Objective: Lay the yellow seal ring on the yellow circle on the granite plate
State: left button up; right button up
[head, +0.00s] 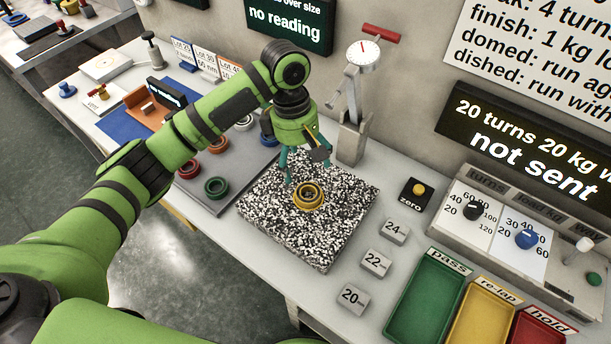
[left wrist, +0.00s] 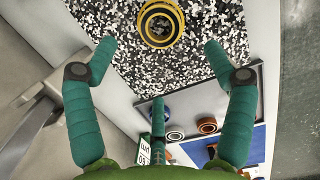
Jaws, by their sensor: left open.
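The yellow seal ring (head: 308,200) lies flat on the speckled black-and-white granite plate (head: 335,240), near its middle. In the left wrist view the ring (left wrist: 147,32) shows at the top as nested yellow bands. I cannot tell whether the outer band is the yellow circle, or how well the two line up. My left gripper (head: 304,172) is open and empty, just above and behind the ring. In the left wrist view the open fingers (left wrist: 160,48) stand apart from the ring, which lies beyond the tips. My right gripper is not in view.
Red (head: 189,169), green (head: 216,187) and other coloured rings lie on a grey tray left of the plate. A dial gauge stand (head: 352,135) rises behind the plate. Numbered blocks (head: 376,262), a zero button (head: 416,193) and green, yellow and red bins are at right.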

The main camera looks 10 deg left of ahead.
pick_arm(q)
jog(key=shift+w+a+r, duration=0.1)
jog(key=shift+a+r, duration=0.05)
jog(key=shift+r, duration=1.2)
